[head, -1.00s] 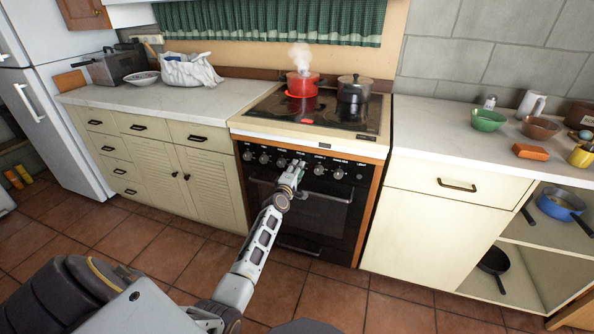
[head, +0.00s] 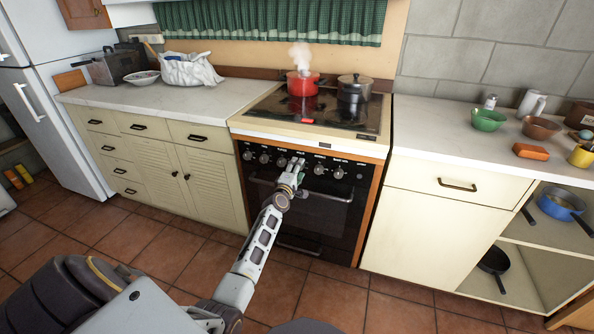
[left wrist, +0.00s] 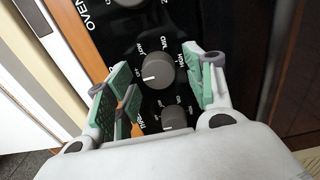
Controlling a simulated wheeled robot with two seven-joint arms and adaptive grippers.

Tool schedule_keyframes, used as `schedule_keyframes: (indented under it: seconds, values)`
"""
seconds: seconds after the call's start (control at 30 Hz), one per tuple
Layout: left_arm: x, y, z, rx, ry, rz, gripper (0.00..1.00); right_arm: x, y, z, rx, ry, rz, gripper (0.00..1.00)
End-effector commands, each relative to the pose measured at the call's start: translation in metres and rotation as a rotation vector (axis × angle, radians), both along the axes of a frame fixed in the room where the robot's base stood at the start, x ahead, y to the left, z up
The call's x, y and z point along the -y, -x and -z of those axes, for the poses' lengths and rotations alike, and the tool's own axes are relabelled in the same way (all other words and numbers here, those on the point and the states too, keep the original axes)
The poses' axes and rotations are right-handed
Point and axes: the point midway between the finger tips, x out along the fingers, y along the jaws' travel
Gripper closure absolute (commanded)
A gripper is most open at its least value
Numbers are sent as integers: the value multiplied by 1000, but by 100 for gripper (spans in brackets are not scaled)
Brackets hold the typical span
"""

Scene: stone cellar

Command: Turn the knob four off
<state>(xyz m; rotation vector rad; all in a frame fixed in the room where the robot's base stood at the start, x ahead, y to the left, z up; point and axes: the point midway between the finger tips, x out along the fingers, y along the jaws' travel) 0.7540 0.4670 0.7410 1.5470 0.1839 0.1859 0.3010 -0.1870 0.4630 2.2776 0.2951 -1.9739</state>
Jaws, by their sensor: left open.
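My left gripper (head: 297,163) is at the oven's control panel, in front of the row of grey knobs. In the left wrist view its green-padded fingers (left wrist: 157,60) are open, one on each side of a grey knob (left wrist: 158,73). Another knob (left wrist: 174,118) lies nearer the palm, and a third is cut off at the top, beside the OVEN lettering. In the head view the gripper hides the knob behind it. My right gripper is not in view.
A steaming red pot (head: 303,84) and a dark lidded pot (head: 354,88) stand on the black hob (head: 318,116). The oven door handle (head: 330,197) sticks out below the knobs. Counters flank the stove. The tiled floor in front is clear.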

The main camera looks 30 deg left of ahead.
Motion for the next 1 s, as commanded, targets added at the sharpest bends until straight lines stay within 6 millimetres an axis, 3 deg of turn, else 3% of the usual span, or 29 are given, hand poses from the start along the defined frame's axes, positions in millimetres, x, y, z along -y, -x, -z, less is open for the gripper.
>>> schedule_keyframes:
  seconds: [0.47, 1.0]
  values:
    - [4, 11, 0, 0, 0, 2, 46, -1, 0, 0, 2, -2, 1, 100]
    - [14, 60, 0, 0, -1, -1, 46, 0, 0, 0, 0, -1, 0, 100]
